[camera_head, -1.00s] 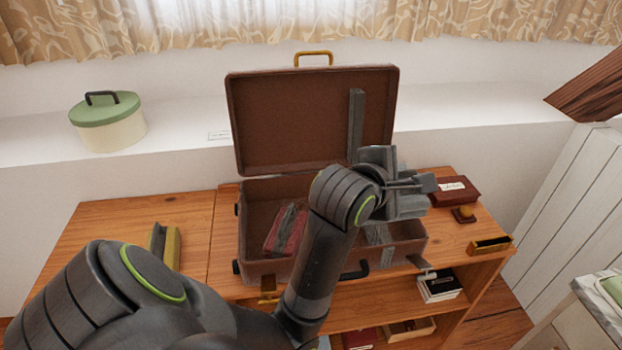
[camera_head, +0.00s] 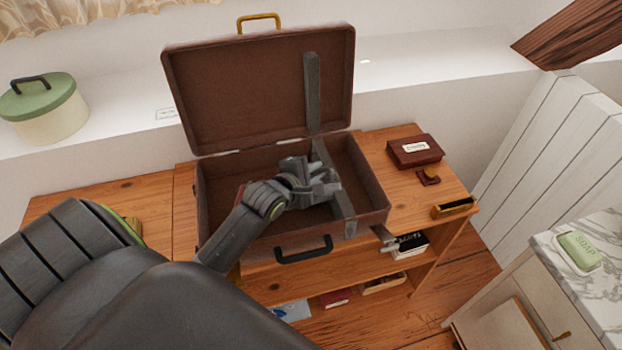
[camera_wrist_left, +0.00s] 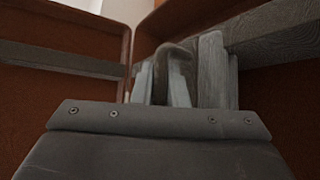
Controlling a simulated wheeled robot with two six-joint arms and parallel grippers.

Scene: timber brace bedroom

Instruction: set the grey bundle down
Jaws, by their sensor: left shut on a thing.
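The open brown suitcase (camera_head: 375,185) sits on the wooden shelf unit, its lid raised at the back. My left gripper (camera_head: 325,183) reaches down into the suitcase's lower half, left of the grey strap. It is shut on the grey bundle, which is mostly hidden by the gripper in the head view. In the left wrist view the grey bundle (camera_wrist_left: 175,58) shows as a rounded dark grey piece between the fingers. The grey strap (camera_head: 344,208) runs over the right part of the case, and also up the lid. I cannot tell whether the bundle touches the bottom.
A dark red box (camera_head: 415,151) and a small stamp (camera_head: 429,176) lie right of the suitcase. A green-lidded tin (camera_head: 45,110) stands on the ledge. A marble-topped cabinet with green soap (camera_head: 579,250) is at right. The suitcase floor around the gripper looks partly free.

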